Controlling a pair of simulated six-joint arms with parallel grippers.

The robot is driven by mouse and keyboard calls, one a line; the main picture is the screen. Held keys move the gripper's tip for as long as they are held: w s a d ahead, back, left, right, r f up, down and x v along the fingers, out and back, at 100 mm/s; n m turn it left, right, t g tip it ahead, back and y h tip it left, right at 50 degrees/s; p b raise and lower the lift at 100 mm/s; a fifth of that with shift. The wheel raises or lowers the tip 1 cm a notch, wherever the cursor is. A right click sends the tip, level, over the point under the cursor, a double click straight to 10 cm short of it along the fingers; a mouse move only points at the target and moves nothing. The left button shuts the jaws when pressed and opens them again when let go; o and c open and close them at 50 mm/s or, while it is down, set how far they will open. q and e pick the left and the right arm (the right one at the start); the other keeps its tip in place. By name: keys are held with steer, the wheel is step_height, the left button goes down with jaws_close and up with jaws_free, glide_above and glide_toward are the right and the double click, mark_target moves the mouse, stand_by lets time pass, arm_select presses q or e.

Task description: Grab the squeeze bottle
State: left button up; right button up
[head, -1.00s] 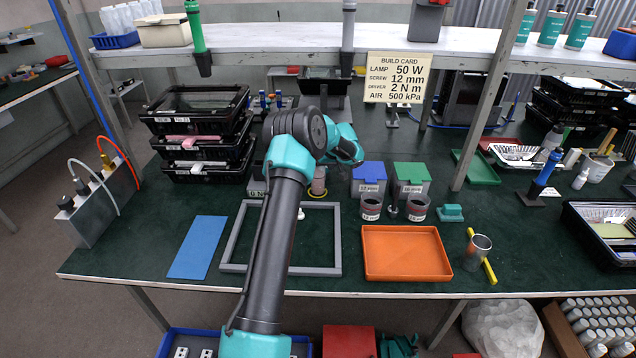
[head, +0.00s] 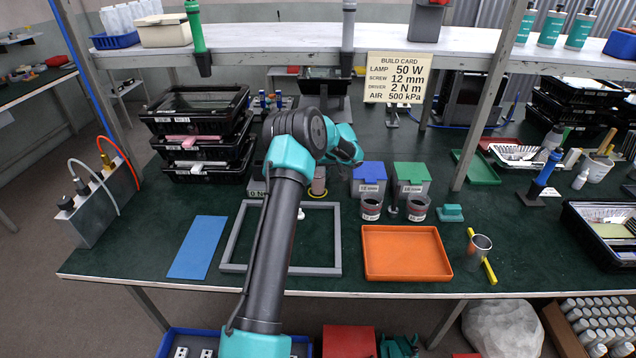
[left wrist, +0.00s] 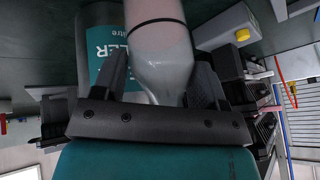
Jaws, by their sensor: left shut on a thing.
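In the left wrist view, the squeeze bottle (left wrist: 165,35) is a pale, translucent bottle with a pinkish body, a dark band and a tapering shoulder. My left gripper (left wrist: 160,75) is shut on it, with one dark finger on each side of the tapering part. In the head view, my left arm's wrist hides the gripper. A pinkish cylinder (head: 318,182), which looks like the same bottle, shows just below the wrist, over a yellow ring on the bench. My right gripper is not in view.
A larger teal-labelled container (left wrist: 98,45) stands close beside the bottle in the wrist view. Blue (head: 369,178) and green-lidded (head: 411,178) bins stand to the right. Black trays (head: 203,170) are stacked at left. A grey frame (head: 339,240) and orange tray (head: 407,275) lie in front.

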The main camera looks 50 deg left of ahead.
arm_select(q)
steer(key=c, duration=0.9)
steer(key=shift+w+d+r, duration=0.1)
steer(key=shift+d+r, duration=0.1)
steer(key=shift+r, duration=0.45)
steer(key=w+d, duration=0.2)
steer(key=d, duration=0.6)
steer(key=r, duration=1.3)
steer(key=shift+s+a+r, duration=0.3)
steer(key=shift+r, duration=0.1)
